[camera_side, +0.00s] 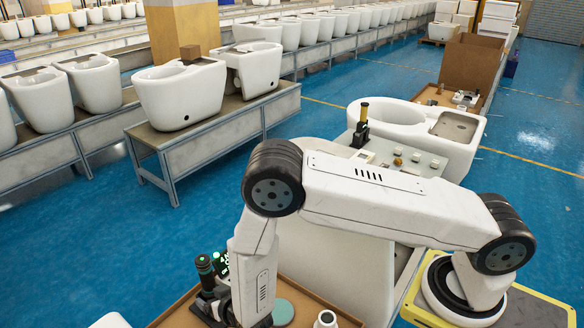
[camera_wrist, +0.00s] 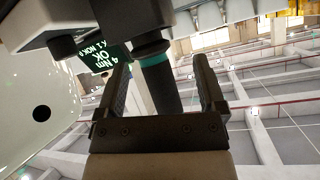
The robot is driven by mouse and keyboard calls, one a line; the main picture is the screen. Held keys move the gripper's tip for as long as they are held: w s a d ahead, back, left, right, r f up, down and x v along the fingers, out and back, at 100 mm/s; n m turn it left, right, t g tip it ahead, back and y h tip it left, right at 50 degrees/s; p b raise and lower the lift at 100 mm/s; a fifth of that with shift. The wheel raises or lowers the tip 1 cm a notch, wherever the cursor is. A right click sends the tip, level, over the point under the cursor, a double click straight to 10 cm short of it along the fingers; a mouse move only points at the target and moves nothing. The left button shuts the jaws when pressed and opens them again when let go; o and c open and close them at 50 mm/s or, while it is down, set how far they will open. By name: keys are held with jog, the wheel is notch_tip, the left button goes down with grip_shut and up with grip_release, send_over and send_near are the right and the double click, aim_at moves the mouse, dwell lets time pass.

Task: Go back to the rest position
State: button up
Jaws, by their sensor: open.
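My gripper (camera_wrist: 161,66) is open in the wrist view, with one finger on each side of a dark cylindrical tool (camera_wrist: 160,88) with a teal ring. I cannot tell whether the fingers touch it. A small screen (camera_wrist: 107,55) beside the tool shows "4 Nm" and "OK". In the side view, my arm reaches down at the lower left, and the dark tool with green rings (camera_side: 205,268) stands beside its end. My fingers are hard to make out there.
A cardboard box (camera_side: 478,62) is behind. Toilets stand on a grey bench (camera_side: 225,122) at the left. Blue floor (camera_side: 75,225) is clear between.

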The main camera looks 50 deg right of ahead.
jog(key=s+d+r+n+g, duration=0.2)
jog(key=s+d+r+g, duration=0.2)
jog(key=s+d+r, duration=0.4)
jog(key=s+d+r+n+g+y, duration=0.1)
jog(key=s+d+r+n+g, duration=0.1)
jog(key=s+d+r+g, duration=0.3)
jog(key=s+d+r, duration=0.4)
jog(key=r, duration=0.4)
jog(key=shift+s+r+y, duration=0.15)
jog(key=shift+r+y, duration=0.1)
jog(key=shift+y, duration=0.05)
jog(key=shift+d, duration=0.1)
